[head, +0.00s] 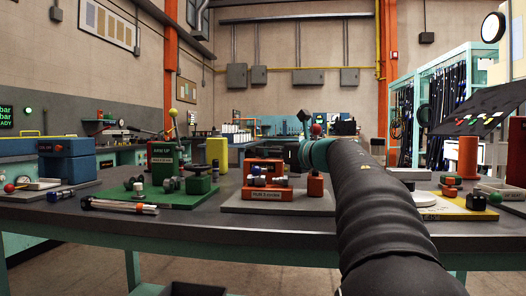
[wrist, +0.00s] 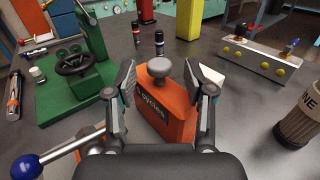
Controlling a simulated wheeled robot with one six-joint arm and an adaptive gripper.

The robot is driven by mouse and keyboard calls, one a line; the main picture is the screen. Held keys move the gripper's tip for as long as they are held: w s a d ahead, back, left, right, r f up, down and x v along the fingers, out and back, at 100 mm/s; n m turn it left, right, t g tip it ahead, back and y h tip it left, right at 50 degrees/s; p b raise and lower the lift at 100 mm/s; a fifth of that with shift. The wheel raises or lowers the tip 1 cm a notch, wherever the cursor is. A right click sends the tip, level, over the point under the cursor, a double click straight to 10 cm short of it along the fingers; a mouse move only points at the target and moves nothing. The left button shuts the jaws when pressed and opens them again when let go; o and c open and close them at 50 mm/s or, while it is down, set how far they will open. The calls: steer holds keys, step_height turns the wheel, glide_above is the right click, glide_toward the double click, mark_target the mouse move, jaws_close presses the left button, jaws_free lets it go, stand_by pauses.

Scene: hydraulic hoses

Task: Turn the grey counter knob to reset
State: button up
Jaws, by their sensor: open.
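In the wrist view, an orange counter block (wrist: 165,118) with the word "cycles" on its face stands on the dark bench. The grey counter knob (wrist: 160,70), with a rounded top, sits on it. My gripper (wrist: 166,84) is open, with one finger to the left and one to the right of the block and knob. Gaps show between the fingers and the knob, and nothing is held. In the head view my arm reaches over the bench, and I cannot make out the gripper or the grey knob there.
In the wrist view, a green fixture (wrist: 75,85) with a black handwheel stands left. A blue-balled lever (wrist: 27,165) is at lower left. A pale manifold (wrist: 258,57) with yellow caps and a ribbed cylinder (wrist: 300,122) are right. Two small dark fittings (wrist: 159,42) stand behind the knob.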

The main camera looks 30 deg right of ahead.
steer(key=shift+x, duration=1.35)
jaws_close()
steer(key=shift+s+a+m+h, duration=0.1)
steer(key=shift+m+h, duration=0.3)
steer(key=shift+h, duration=0.2)
steer(key=m+h, duration=0.2)
steer(key=h, duration=0.1)
steer(key=shift+a+r+t+h+p, duration=0.1)
steer(key=shift+r+t+h+p, duration=0.05)
steer(key=shift+t+h+p, duration=0.25)
steer(key=shift+m+h+p, duration=0.95)
steer(key=shift+m+h, duration=0.45)
steer(key=shift+h, duration=0.5)
steer(key=shift+m+h, duration=0.3)
steer(key=shift+h, duration=0.1)
